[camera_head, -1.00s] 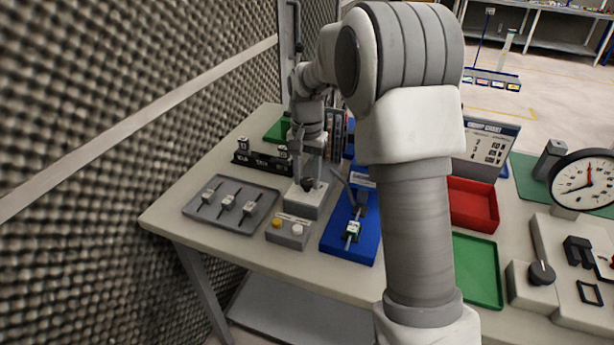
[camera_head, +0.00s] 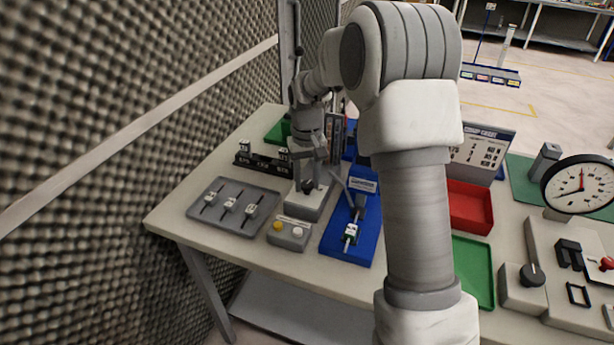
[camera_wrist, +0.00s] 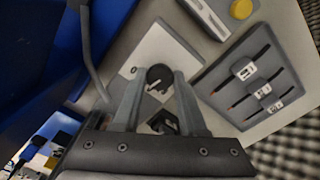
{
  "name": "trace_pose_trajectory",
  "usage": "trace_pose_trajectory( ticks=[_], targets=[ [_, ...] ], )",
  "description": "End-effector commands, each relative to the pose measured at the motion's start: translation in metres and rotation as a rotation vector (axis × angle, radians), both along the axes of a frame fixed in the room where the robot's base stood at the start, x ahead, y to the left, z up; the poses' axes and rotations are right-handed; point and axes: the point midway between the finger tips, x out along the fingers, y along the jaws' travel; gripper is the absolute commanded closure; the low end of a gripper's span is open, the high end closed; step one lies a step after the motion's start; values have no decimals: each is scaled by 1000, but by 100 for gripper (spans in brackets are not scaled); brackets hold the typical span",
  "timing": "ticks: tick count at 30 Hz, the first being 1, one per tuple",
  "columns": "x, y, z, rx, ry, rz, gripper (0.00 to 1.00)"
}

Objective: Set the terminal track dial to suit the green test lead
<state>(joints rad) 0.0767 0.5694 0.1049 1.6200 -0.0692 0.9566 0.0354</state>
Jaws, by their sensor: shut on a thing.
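The dial (camera_wrist: 157,72) is a dark round knob on a white-topped box; in the head view the box (camera_head: 299,207) stands mid-table, with the dark dial (camera_head: 307,186) on top. My gripper (camera_wrist: 158,80) is over the box, its two grey fingers on either side of the knob and shut on it. In the head view my gripper (camera_head: 309,165) points down at the box. The dial's setting is too small to read.
A chart board (camera_head: 482,150), red tray (camera_head: 470,205), green tray (camera_head: 473,268) and round gauge (camera_head: 580,186) stand right. A foam wall borders the table's left.

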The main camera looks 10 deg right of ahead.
Motion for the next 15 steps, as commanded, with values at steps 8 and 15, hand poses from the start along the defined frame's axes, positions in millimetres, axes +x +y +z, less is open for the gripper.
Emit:
trace_pose_trajectory(
  ticks=[8,15],
  targets=[
    [0,0,2,1,-2,133,100],
    [1,0,1,0,-3,176,100]
  ],
)
